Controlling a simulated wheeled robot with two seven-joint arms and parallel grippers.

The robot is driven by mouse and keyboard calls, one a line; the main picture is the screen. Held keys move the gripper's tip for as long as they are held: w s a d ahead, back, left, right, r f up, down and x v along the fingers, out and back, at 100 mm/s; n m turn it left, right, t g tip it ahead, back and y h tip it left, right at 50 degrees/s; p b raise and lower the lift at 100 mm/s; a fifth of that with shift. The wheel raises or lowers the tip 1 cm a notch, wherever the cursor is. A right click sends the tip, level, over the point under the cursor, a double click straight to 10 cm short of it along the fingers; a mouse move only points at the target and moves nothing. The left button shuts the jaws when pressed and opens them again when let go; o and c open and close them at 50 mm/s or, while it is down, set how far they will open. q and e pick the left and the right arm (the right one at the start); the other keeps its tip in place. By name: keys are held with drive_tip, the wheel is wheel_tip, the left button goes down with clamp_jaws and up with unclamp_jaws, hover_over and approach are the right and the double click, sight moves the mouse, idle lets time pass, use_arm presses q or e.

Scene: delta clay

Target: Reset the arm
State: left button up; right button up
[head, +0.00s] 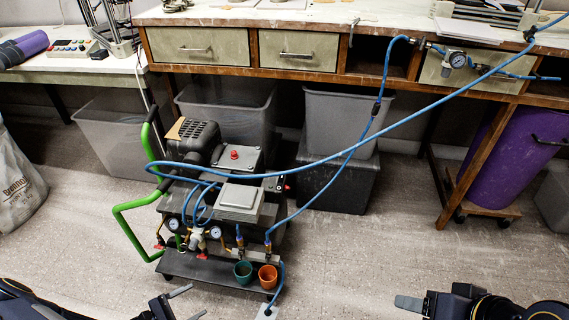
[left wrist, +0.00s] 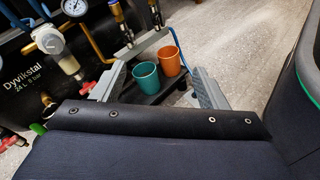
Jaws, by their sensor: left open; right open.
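My left gripper (head: 188,303) is low at the bottom left of the head view, in front of the compressor cart. Its two fingers are spread and nothing is between them. In the left wrist view the open fingers (left wrist: 160,72) frame a teal cup (left wrist: 147,77) and an orange cup (left wrist: 169,60), which stand beyond them on the cart. My right gripper (head: 410,303) is at the bottom right of the head view, over bare floor. It holds nothing visible, and the picture cuts off much of its arm.
The compressor cart (head: 215,270) has a green handle (head: 128,207), gauges and blue hoses. The teal cup (head: 243,270) and orange cup (head: 268,275) stand at its front. A workbench (head: 365,22) spans the back, above grey bins. Floor (head: 385,250) is clear right of the cart.

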use_arm(q)
drive_tip(key=d+r+m+g+y, duration=0.1)
drive_tip(key=d+r+m+g, duration=0.35)
drive_tip(key=r, duration=0.75)
drive_tip(key=d+r+m+g+y, duration=0.1)
drive_tip(key=r+m+g, duration=0.4)
drive_tip(key=r+m, duration=0.55)
drive_tip(key=s+d+r+m+t+y, duration=0.45)
drive_tip(key=s+r+m+y, duration=0.2)
drive_tip(key=s+r, duration=0.55)
wheel_tip(320, 180, up, 35)
drive_tip(key=w+p, duration=0.1)
drive_tip(key=p, duration=3.2)
drive_tip(key=shift+w+r+h+p, duration=0.15)
drive_tip(key=shift+w+h+p, duration=0.15)
drive_tip(key=shift+w+h, duration=0.15)
drive_tip(key=shift+d, duration=0.1)
